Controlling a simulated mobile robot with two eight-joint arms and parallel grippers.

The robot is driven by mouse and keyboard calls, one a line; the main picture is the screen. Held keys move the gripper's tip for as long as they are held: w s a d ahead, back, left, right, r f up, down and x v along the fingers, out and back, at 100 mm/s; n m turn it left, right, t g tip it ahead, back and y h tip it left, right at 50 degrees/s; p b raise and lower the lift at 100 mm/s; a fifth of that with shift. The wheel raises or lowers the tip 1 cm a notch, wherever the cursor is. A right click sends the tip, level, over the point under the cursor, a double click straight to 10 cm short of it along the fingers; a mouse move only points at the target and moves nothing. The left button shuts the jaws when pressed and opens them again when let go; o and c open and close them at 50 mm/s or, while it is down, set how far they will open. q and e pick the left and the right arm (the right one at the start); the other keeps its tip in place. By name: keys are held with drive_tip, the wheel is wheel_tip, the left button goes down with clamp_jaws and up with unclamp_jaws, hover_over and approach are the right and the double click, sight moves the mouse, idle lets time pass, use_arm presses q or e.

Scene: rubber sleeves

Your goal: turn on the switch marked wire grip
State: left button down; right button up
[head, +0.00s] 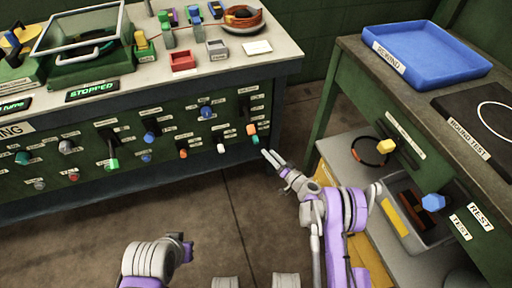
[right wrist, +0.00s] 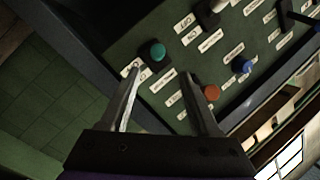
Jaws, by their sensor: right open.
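The green panel front (head: 185,172) carries several coloured switches with small labels, too small to read, so I cannot tell which is marked wire grip. An orange switch (head: 251,129) and a teal switch (head: 255,140) sit at its right end. My right gripper (head: 270,154) is open and empty just below and right of them. In the right wrist view, the open fingers (right wrist: 163,76) point at the panel; the teal knob (right wrist: 157,52) shows beyond the gap and the orange knob (right wrist: 211,91) beside the right finger. My left gripper is out of view.
A blue switch (head: 206,111) and a white switch (head: 220,148) lie left of the teal one. A green bench with a blue tray (head: 425,55) stands at right, with an open grey bin (head: 412,207) below. The floor (head: 220,215) between is clear.

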sight(258, 142)
drive_tip(key=x, duration=0.3)
drive_tip(key=b+x, duration=0.1)
drive_tip(key=x, duration=0.6)
drive_tip(key=shift+w+a+f+b, duration=0.1)
drive_tip(key=shift+w+f+b, duration=0.15)
drive_tip(key=shift+w+b, duration=0.1)
drive_tip(key=shift+s, duration=0.1)
clamp_jaws()
